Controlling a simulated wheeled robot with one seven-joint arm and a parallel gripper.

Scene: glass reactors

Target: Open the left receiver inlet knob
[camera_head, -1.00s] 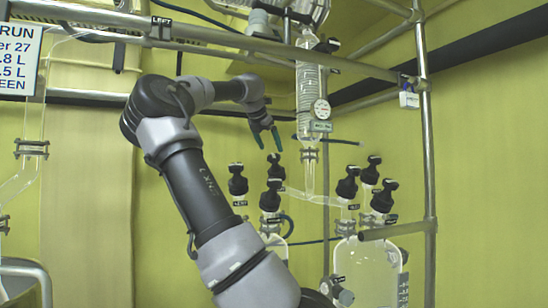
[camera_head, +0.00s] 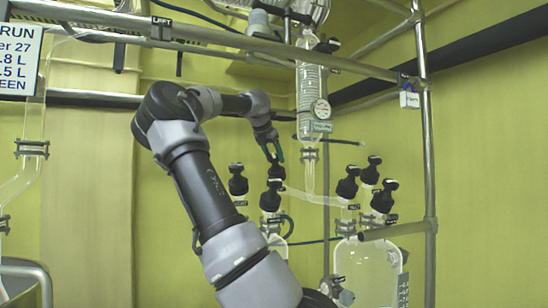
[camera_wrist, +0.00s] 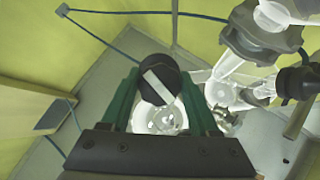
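The left glass receiver (camera_head: 277,248) carries several black knobs on its top. My gripper (camera_head: 274,156) is directly above one of them, the rear black knob (camera_head: 276,171). In the wrist view a round black knob (camera_wrist: 158,72) with a diagonal white bar lies between the two green fingers of my gripper (camera_wrist: 160,84). The fingers are apart, one on each side; I cannot tell whether they touch the knob. The clear glass receiver (camera_wrist: 160,117) shows below the knob. The small labels by the knobs are too small to read.
Another black knob (camera_head: 238,180) stands just left, and one (camera_head: 270,196) in front. The right receiver (camera_head: 368,270) has several knobs. A glass column (camera_head: 309,95) with a gauge (camera_head: 321,109) hangs right of my gripper. A metal rail (camera_head: 230,40) crosses above.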

